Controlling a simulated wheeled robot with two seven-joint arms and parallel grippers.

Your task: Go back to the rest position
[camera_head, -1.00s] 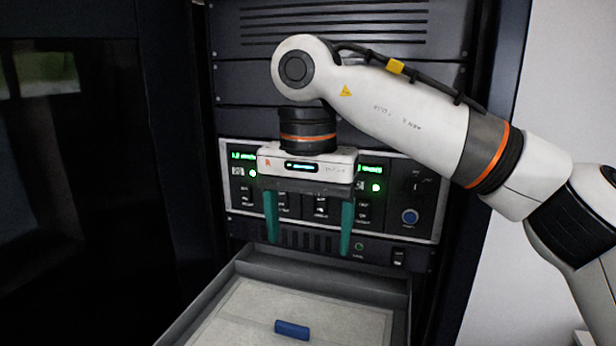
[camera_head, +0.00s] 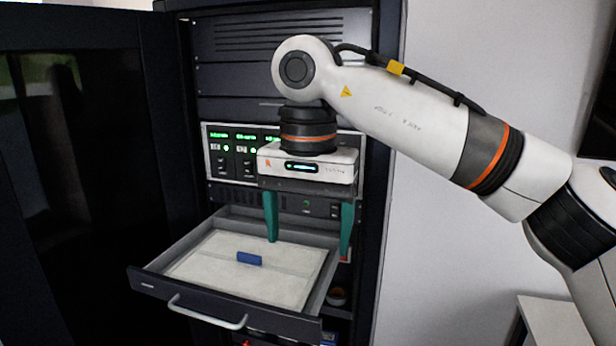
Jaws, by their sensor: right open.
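My right gripper (camera_head: 309,240) shows in the head view, pointing down with its two green fingers apart and nothing between them. It hangs in front of the rack, over the right part of the open drawer as seen here. My right arm comes in from the right edge. A small blue block (camera_head: 249,258) lies on the pale lining of the drawer (camera_head: 228,308), left of and apart from the fingers. My left gripper is not in view.
The dark rack cabinet (camera_head: 283,45) stands open, with a panel of green displays (camera_head: 232,136) partly hidden behind my gripper. Its dark door (camera_head: 75,150) fills the left. A white wall (camera_head: 450,230) and a pale table (camera_head: 565,320) are at the right.

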